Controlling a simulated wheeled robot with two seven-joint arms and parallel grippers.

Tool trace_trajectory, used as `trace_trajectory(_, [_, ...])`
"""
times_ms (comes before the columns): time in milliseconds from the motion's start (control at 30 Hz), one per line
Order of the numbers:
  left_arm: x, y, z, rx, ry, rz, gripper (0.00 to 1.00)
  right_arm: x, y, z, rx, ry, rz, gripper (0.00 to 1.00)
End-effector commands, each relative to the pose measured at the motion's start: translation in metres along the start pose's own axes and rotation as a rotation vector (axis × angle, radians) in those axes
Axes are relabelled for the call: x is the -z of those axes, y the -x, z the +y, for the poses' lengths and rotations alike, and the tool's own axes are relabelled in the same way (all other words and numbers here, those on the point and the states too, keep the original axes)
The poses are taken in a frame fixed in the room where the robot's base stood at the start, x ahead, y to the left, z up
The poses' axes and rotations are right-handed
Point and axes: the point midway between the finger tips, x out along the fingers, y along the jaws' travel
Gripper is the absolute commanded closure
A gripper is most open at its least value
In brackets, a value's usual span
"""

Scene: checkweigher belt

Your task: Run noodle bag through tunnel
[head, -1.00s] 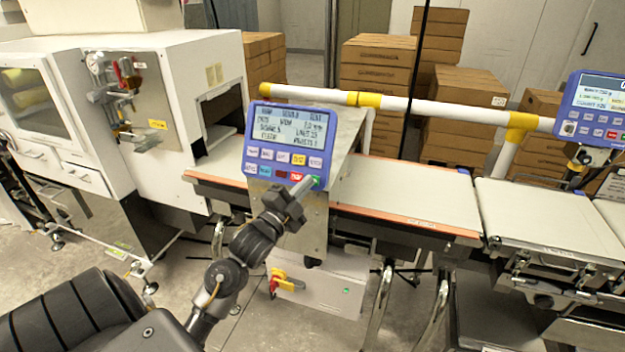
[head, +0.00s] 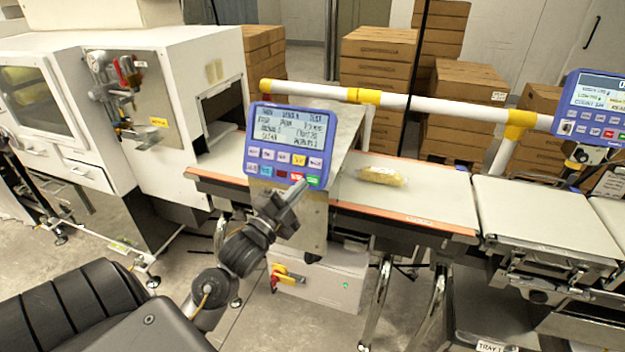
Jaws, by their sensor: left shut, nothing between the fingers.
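A noodle bag (head: 382,175), small, clear and yellowish, lies on the pale conveyor belt (head: 430,200) just right of the tunnel (head: 345,140). A blue control panel (head: 290,145) with a screen and rows of buttons is fixed in front of the tunnel and hides part of it. My left gripper (head: 301,187) is shut and empty, with its tips close to the green button at the panel's lower right. I cannot tell whether they touch it. My right gripper is not in view.
A white machine (head: 130,110) with an open outlet stands at the left. A white and yellow guard rail (head: 430,105) runs behind the belt. A weighing section (head: 545,215) and a second blue panel (head: 597,105) are at the right. Stacked cartons (head: 375,60) stand behind.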

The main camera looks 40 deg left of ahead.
Motion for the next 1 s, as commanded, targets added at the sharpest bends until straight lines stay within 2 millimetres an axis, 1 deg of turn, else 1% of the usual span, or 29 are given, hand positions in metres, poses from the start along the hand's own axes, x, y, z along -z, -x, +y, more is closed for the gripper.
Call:
trace_trajectory(167, [0.002, 0.002, -0.003, 0.0, 0.0, 0.0, 1.0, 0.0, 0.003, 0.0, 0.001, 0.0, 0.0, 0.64])
trace_trajectory(433, [0.017, 0.021, -0.018, -0.001, 0.001, -0.001, 1.0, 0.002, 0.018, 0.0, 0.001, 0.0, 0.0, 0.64])
trace_trajectory(700, [0.029, 0.039, -0.029, 0.0, 0.001, 0.0, 1.0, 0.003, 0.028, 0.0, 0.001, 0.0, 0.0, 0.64])
trace_trajectory(1000, [0.031, 0.042, -0.03, 0.001, 0.001, 0.0, 1.0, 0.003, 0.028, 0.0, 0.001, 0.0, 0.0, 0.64])
